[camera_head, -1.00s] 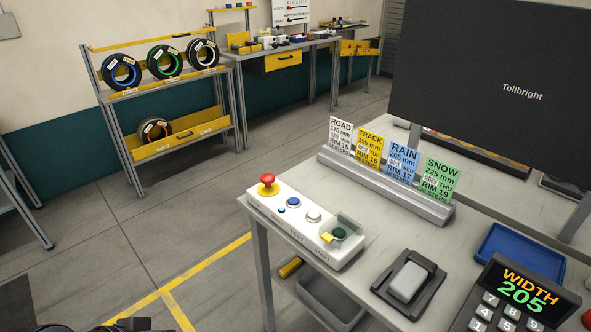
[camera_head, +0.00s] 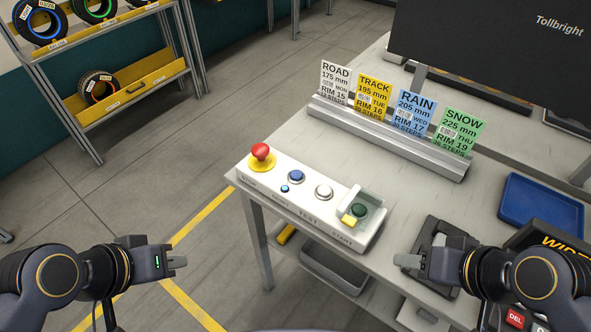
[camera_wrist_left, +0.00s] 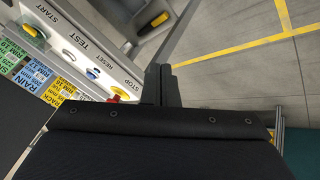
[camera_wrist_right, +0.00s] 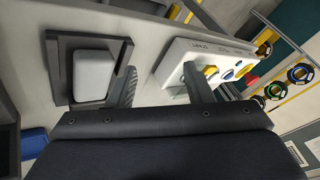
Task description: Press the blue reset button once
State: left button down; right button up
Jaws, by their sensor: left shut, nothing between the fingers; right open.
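The blue reset button (camera_head: 296,175) sits on the white control box (camera_head: 262,192) at the table's left corner, between the red stop button (camera_head: 261,152) and a white button (camera_head: 323,191). It also shows in the left wrist view (camera_wrist_left: 93,72), by the RESET label. My left gripper (camera_head: 180,262) is shut and empty, left of the table and apart from the box. It shows closed in the left wrist view (camera_wrist_left: 163,85). My right gripper (camera_head: 402,260) is open and empty over the table, right of the box. Its spread fingers show in the right wrist view (camera_wrist_right: 160,86).
A green button (camera_head: 359,209) with a clear cover is at the box's right end. A card holder (camera_head: 390,138) stands behind the box. A dark tray (camera_head: 434,232) with a grey block lies near my right gripper. A blue tray (camera_head: 541,205) lies at right. Floor at left is clear.

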pick_arm(q)
jog(key=w+d+r+n+h+p, duration=0.1)
jog(key=w+d+r+n+p, duration=0.25)
jog(key=w+r+p, duration=0.2)
pick_arm(e)
jog(key=o, duration=0.7)
notch_tip(320, 180, up, 5)
jog(key=shift+b, duration=0.35)
jog(key=o, duration=0.3)
notch_tip(320, 180, up, 4)
jog(key=p, duration=0.4)
jog(key=shift+r, duration=0.25)
pick_arm(q)
notch_tip(320, 180, up, 2)
jog(key=n+t+p, duration=0.2)
jog(key=n+p, duration=0.5)
jog(key=n, duration=0.9)
send_over(293, 177)
pick_arm(e)
notch_tip(293, 177, up, 7)
jog(key=shift+f, duration=0.15)
jog(key=shift+f, duration=0.1)
pick_arm(q)
notch_tip(293, 177, down, 9)
jog(key=b, duration=0.8)
jog(key=shift+r, duration=0.15)
pick_arm(e)
notch_tip(293, 177, down, 8)
